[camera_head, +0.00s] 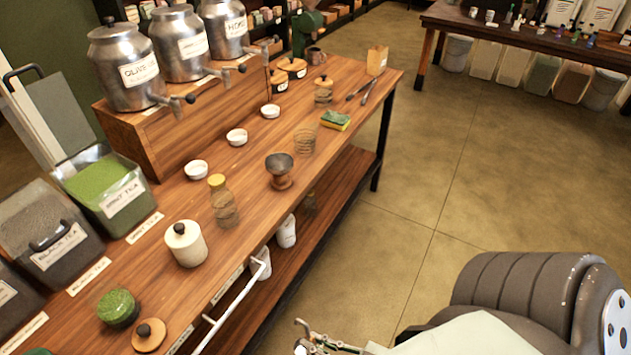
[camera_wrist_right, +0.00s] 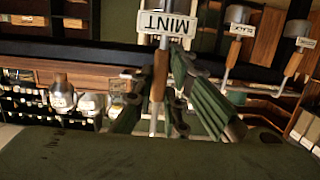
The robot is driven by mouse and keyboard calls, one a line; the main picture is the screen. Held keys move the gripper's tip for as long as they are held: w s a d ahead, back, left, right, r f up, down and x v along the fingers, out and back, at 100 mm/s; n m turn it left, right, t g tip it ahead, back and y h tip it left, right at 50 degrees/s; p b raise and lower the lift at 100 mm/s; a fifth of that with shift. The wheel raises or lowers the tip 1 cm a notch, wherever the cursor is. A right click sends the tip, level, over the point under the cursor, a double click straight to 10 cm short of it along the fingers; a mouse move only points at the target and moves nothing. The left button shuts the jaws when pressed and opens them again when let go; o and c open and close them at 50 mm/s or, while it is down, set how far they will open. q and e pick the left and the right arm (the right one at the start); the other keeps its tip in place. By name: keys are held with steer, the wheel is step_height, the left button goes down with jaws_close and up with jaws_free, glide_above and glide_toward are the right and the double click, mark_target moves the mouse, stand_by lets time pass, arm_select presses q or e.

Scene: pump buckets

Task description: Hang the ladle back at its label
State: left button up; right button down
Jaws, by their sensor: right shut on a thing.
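In the right wrist view, a ladle with a wooden handle (camera_wrist_right: 160,75) and a thin metal shaft stands between the fingers of my right gripper (camera_wrist_right: 174,85), which is shut on it. A white tag reading MINT (camera_wrist_right: 167,26) shows at the handle's upper end in the picture. In the head view, my right gripper (camera_head: 313,340) is at the bottom edge, just off the table's front; the ladle cannot be made out there. A white rail (camera_head: 238,297) runs along the table's front edge, left of the gripper. My left gripper is not in view.
The wooden table (camera_head: 262,214) carries a white lidded jar (camera_head: 186,246), a glass jar (camera_head: 223,205), bowls and tea bins (camera_head: 103,190). Two other hanging tools (camera_wrist_right: 236,45) (camera_wrist_right: 294,60) with wooden handles show in the wrist view. The floor (camera_head: 470,170) right of the table is clear.

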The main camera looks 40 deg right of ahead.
steer(key=shift+w+a+r, duration=0.1)
steer(key=shift+w+a, duration=0.15)
steer(key=shift+w, duration=0.25)
steer(key=shift+w+a, duration=0.2)
steer(key=shift+w, duration=0.25)
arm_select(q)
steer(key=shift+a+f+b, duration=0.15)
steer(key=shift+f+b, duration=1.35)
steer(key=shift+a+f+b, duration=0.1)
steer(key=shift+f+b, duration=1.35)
arm_select(e)
steer(key=x, duration=1.4)
steer(key=shift+w+d, duration=0.1)
steer(key=shift+r, duration=0.1)
steer(key=c, duration=1.7)
jaws_free()
steer(key=shift+o, duration=0.2)
